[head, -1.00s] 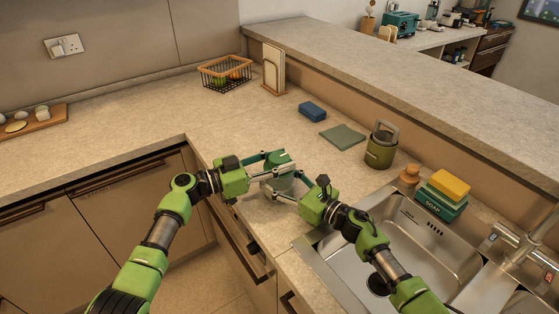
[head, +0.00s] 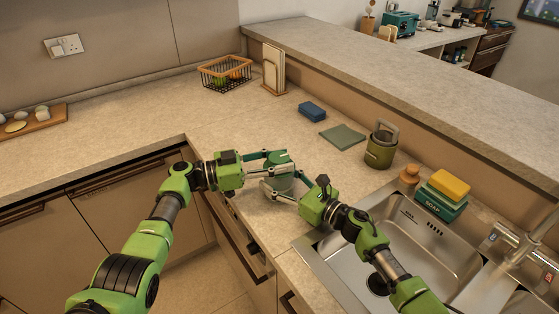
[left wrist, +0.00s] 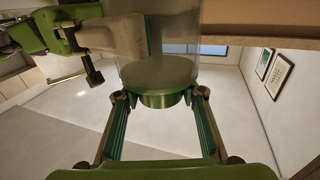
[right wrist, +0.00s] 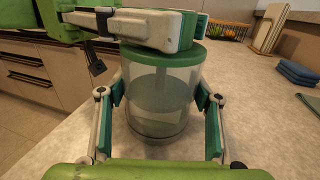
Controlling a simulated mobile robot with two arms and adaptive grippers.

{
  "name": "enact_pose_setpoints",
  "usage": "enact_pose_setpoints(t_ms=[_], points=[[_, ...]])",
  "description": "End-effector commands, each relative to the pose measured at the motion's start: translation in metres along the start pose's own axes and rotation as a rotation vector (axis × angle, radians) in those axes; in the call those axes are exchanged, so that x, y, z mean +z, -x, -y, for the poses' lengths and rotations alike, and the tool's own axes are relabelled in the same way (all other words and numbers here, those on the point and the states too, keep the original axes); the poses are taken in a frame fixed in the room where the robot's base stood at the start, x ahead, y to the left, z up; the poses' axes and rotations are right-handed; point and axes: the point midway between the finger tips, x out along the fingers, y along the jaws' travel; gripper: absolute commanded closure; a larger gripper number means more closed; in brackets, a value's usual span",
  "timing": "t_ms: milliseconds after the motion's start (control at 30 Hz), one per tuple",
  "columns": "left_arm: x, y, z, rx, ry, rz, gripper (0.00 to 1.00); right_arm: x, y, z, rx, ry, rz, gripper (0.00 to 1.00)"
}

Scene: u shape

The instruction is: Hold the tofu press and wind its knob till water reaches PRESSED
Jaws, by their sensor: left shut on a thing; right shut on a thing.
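The tofu press (head: 281,185) stands upright on the counter near its front edge. In the right wrist view its clear body (right wrist: 160,110) has a green lid (right wrist: 165,55) and holds pale liquid; no PRESSED mark is readable. My right gripper (head: 276,190) is shut on the body, one finger on each side. My left gripper (head: 277,162) reaches over the lid from the left and is shut on the knob. In the left wrist view, the green knob (left wrist: 162,99) sits between the fingers. The knob is mostly hidden in the right wrist view by the left gripper.
The sink (head: 420,245) lies right of the press. A soap box (head: 440,203) with a yellow sponge (head: 450,183) stands by the sink.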

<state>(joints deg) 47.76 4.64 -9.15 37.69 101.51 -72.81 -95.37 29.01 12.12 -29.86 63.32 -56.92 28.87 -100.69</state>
Motion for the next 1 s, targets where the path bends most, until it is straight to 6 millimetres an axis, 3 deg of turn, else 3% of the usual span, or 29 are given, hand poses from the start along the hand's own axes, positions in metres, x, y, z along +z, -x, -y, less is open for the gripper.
enact_pose_setpoints(t_ms=[33, 67, 133, 567, 1000], points=[[0.004, 0.003, 0.003, -0.012, 0.004, 0.007, 0.84, 0.0, 0.001, -0.001, 0.004, -0.002, 0.002, 0.76], [0.004, 0.003, 0.003, -0.012, 0.004, 0.007, 0.6, 0.0, 0.001, -0.001, 0.003, -0.002, 0.002, 0.76], [0.003, 0.003, 0.003, -0.01, 0.004, 0.006, 0.45, 0.0, 0.001, -0.001, 0.003, -0.002, 0.002, 0.76], [0.002, 0.008, 0.001, -0.004, 0.002, 0.002, 0.45, 0.0, 0.0, 0.0, 0.0, -0.001, 0.0, 0.76], [0.002, 0.094, 0.001, -0.007, 0.003, 0.004, 0.45, 0.0, 0.0, 0.001, -0.001, -0.001, 0.0, 0.76]])
